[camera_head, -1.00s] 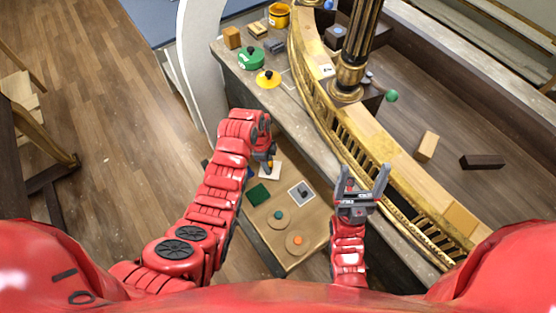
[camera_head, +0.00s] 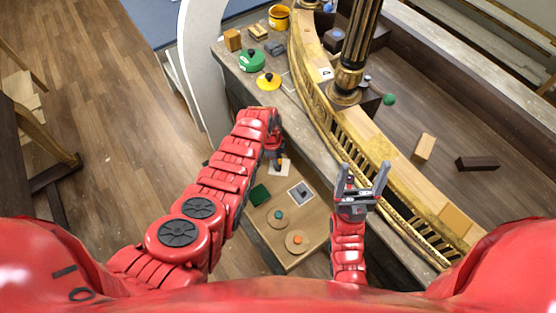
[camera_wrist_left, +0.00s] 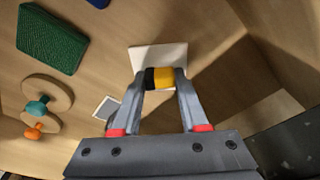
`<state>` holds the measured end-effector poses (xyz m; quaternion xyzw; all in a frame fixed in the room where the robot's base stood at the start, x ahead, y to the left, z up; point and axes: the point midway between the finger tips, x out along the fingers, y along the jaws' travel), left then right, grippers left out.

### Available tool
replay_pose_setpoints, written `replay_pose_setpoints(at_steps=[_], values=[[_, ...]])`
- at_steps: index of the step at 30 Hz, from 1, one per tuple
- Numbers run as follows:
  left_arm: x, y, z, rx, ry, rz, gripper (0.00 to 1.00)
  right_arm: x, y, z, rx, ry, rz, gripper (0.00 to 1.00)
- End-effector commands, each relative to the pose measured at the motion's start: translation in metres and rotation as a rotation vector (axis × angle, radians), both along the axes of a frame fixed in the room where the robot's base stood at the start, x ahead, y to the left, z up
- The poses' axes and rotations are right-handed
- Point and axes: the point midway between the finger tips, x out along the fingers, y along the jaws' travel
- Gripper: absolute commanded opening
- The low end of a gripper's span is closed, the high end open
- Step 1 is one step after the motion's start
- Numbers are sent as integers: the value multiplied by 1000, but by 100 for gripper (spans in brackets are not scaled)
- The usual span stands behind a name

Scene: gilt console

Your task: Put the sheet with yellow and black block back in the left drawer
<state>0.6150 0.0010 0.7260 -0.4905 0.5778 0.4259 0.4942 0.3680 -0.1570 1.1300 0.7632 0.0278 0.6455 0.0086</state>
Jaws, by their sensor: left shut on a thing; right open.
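The white sheet (camera_head: 283,172) with the yellow and black block shows at the far end of the open drawer (camera_head: 262,234). In the left wrist view the block (camera_wrist_left: 163,77) stands up from the white sheet (camera_wrist_left: 158,56). My left gripper (camera_head: 277,156) is shut on this block, one finger on each side, as the left wrist view (camera_wrist_left: 164,74) shows. The sheet is over the drawer floor; I cannot tell whether it touches it. My right gripper (camera_head: 364,168) is open and empty, fingers up, beside the gilt rail.
The drawer also holds a green block (camera_head: 259,194), a grey sheet (camera_head: 301,193) with a small knob, and discs with teal (camera_head: 278,216) and orange (camera_head: 297,241) knobs. A blue block shows at the edge of the left wrist view (camera_wrist_left: 60,4). The console top (camera_head: 300,125) is above the drawer.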

Motion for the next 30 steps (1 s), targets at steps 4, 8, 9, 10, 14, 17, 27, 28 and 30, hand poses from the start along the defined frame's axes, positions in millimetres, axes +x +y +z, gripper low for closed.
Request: replay_pose_setpoints(at_steps=[4,8,9,10,14,17,27,28,30], values=[[0,0,0,0,0,0,0,0,0,0,0,0,0,79],[0,0,-2,0,0,0,0,0,0,-2,0,0,0,79],[0,0,-3,0,0,0,0,0,0,-4,0,0,0,79],[0,0,-5,0,0,0,0,0,0,-5,0,0,0,79],[0,0,-3,0,0,1,60,0,0,-4,0,0,0,79],[0,0,-3,0,0,1,73,0,0,-4,0,0,0,79],[0,0,2,0,0,0,73,0,0,1,0,0,0,79],[0,0,3,0,0,0,73,0,0,3,0,0,0,79],[1,1,3,0,-2,1,73,0,0,0,0,0,0,79]])
